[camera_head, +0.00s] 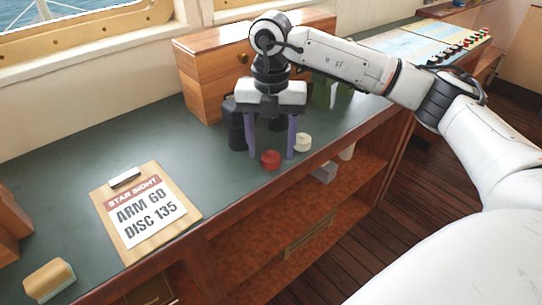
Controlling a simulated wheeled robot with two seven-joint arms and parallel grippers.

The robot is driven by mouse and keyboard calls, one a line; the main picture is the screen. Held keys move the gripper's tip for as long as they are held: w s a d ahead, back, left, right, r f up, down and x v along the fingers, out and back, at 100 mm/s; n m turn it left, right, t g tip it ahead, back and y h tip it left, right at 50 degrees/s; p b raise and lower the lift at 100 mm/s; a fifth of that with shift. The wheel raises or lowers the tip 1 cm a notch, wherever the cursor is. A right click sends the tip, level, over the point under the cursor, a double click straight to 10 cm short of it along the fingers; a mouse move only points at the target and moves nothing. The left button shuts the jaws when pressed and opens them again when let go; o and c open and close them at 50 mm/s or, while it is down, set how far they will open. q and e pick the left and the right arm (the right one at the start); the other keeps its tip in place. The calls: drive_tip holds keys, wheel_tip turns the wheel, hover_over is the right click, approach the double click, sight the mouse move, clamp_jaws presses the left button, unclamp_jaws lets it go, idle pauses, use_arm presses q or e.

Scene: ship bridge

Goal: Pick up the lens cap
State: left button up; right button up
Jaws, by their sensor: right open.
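My right gripper (271,154) points down over the dark green counter top, with its two purple fingers spread apart. A small round red piece (270,161) lies near the counter's front edge, between the fingertips in the picture; it may be the lens cap, but I cannot tell for sure. I see no grip on it. A similar small off-white piece (303,142) lies just right of the right finger. A black object (236,130) stands behind the left finger, partly hidden by the gripper. My left gripper is out of view.
A clipboard (192,215) reading "ARM 60 DISC 135" lies on the counter (75,160). A tan block (48,280) is at the lower left. A wooden cabinet (205,75) stands behind the gripper. Open shelves (270,235) lie below the front edge.

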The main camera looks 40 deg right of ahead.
drive_tip(key=shift+f, duration=0.9)
drive_tip(key=c, duration=1.1)
drive_tip(key=shift+r, duration=0.1)
